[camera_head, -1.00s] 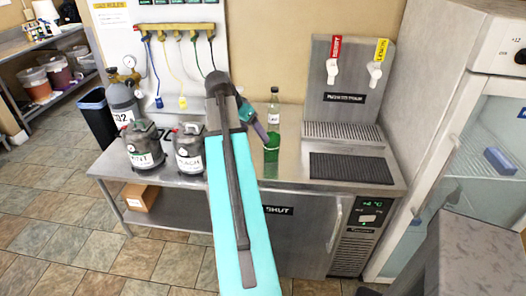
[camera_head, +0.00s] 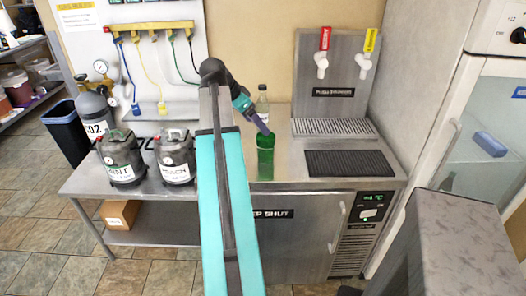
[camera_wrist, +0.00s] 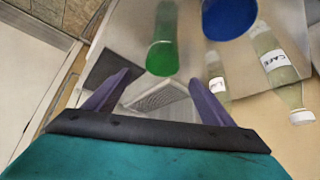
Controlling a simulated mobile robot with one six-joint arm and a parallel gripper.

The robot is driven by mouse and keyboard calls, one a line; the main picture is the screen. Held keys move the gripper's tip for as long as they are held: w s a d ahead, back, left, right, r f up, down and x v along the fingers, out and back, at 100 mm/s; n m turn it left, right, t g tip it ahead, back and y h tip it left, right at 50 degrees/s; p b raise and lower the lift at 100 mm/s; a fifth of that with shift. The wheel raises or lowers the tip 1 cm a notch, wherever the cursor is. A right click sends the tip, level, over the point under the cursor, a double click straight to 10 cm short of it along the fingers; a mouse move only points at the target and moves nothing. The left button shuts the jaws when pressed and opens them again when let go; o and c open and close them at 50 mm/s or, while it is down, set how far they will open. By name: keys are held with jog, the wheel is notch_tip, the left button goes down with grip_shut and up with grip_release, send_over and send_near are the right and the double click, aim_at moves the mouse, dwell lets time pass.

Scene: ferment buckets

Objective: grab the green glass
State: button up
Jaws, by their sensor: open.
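The green glass (camera_head: 265,157) stands upright on the steel counter in the head view, in front of a clear bottle. In the wrist view the green glass (camera_wrist: 162,42) shows at the upper middle, ahead of the fingertips. My gripper (camera_head: 261,127) is just above and beside the glass in the head view, its purple fingers partly overlapping the glass top. In the wrist view my gripper (camera_wrist: 157,95) is open, with its two purple fingers spread and nothing between them. The gap between fingers and glass is hard to judge.
A blue glass (camera_wrist: 229,14) and two labelled bottles (camera_wrist: 275,60) are right of the green glass in the wrist view. A drip tray (camera_head: 333,128), a black mat (camera_head: 344,163) and tap panel are to the right. Two grey kegs (camera_head: 174,157) stand on the left.

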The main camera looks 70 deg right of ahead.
aim_at(270, 142)
jog(key=p+x, duration=0.1)
jog(key=x, duration=0.7)
jog(key=shift+f, duration=0.3)
jog(key=shift+d+f+p, duration=0.1)
jog(key=shift+p, duration=0.25)
jog(key=shift+p+x, duration=0.85)
jog(key=shift+x, duration=1.65)
jog(key=shift+w, duration=0.15)
jog(key=c, duration=1.3)
